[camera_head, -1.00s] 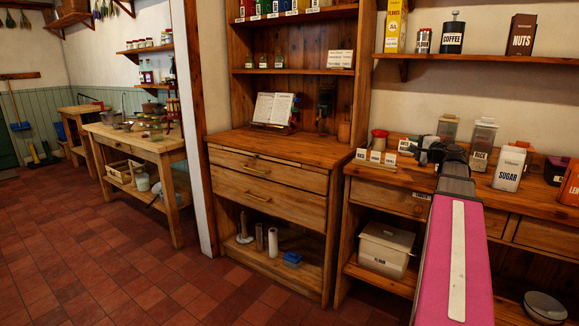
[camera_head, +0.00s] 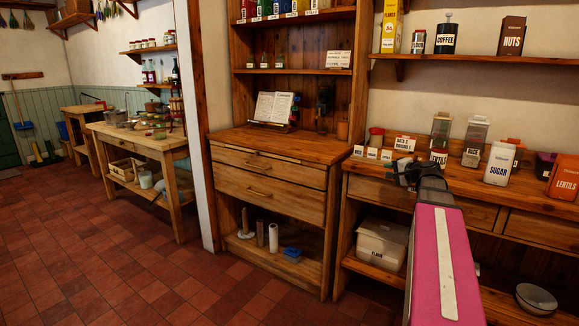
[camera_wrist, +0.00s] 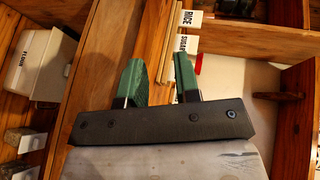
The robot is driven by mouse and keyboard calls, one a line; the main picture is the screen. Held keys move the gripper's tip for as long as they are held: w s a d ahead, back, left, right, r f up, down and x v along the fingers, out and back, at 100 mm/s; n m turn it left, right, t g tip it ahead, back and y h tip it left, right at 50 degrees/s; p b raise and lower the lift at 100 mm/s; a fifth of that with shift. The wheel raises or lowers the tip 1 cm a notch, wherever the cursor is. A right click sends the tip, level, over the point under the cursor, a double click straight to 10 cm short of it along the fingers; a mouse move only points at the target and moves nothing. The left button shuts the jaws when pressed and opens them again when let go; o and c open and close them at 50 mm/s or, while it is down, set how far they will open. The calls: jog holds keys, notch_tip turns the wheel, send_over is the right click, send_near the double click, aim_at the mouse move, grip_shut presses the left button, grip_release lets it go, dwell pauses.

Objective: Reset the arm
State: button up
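My gripper (camera_head: 405,173) is at the end of my pink-topped arm, in front of the right-hand counter's front edge in the head view. In the wrist view my gripper (camera_wrist: 160,75) has two green fingers standing apart, with no object seen between them. Behind the fingers lie wooden shelf parts, and label cards reading RICE (camera_wrist: 187,19) and SUGAR. My arm hides part of the counter front and the lower shelf.
The counter holds a sugar canister (camera_head: 501,163), a rice jar (camera_head: 474,142), a lentils packet (camera_head: 564,178) and small label cards (camera_head: 372,153). A flour bin (camera_head: 381,244) and a bowl (camera_head: 536,298) are on the lower shelf. The tiled floor (camera_head: 140,265) at left is clear.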

jog(key=s+a+f+n+g, duration=0.35)
jog(key=a+f, duration=0.45)
jog(key=f, duration=0.4)
jog(key=s+a+f+n+g+h, duration=0.3)
jog(key=s+a+f, duration=0.3)
jog(key=s+f, duration=0.3)
jog(key=s+a+f+n+g+h, duration=0.3)
jog(key=s+a+f+g, duration=0.3)
jog(key=s+f, duration=0.3)
notch_tip(320, 180, down, 4)
jog(key=shift+s+f+n+h, duration=0.15)
jog(key=shift+s+n+h, duration=0.2)
jog(key=shift+n, duration=0.3)
jog(key=shift+w+g, duration=0.1)
jog(key=shift+g, duration=0.15)
